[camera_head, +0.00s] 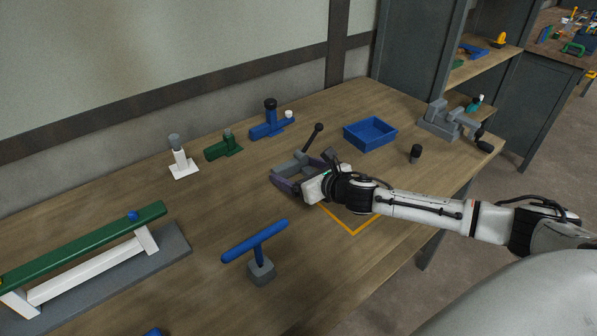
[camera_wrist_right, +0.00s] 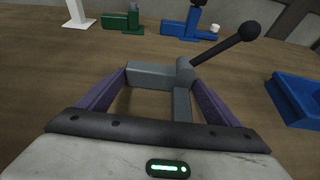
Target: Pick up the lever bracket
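The lever bracket (camera_head: 290,164) is a grey L-shaped piece with a slanted lever that ends in a black ball. It is on the wooden table, and it also shows in the right wrist view (camera_wrist_right: 152,76). My right gripper (camera_head: 303,170) is low over the table with its purple-grey fingers spread wide, also seen in the right wrist view (camera_wrist_right: 157,76). The bracket's bar and post are between or just beyond the fingertips. I cannot tell whether the fingers touch it. My left gripper is not in view.
A blue tray (camera_head: 369,134) and a grey vise (camera_head: 450,120) stand to the right. Blue (camera_head: 268,129), green (camera_head: 223,148) and white (camera_head: 181,165) fixtures stand at the back. A blue T-handle piece (camera_head: 255,241) stands in front, and a green-topped beam (camera_head: 80,245) is at left.

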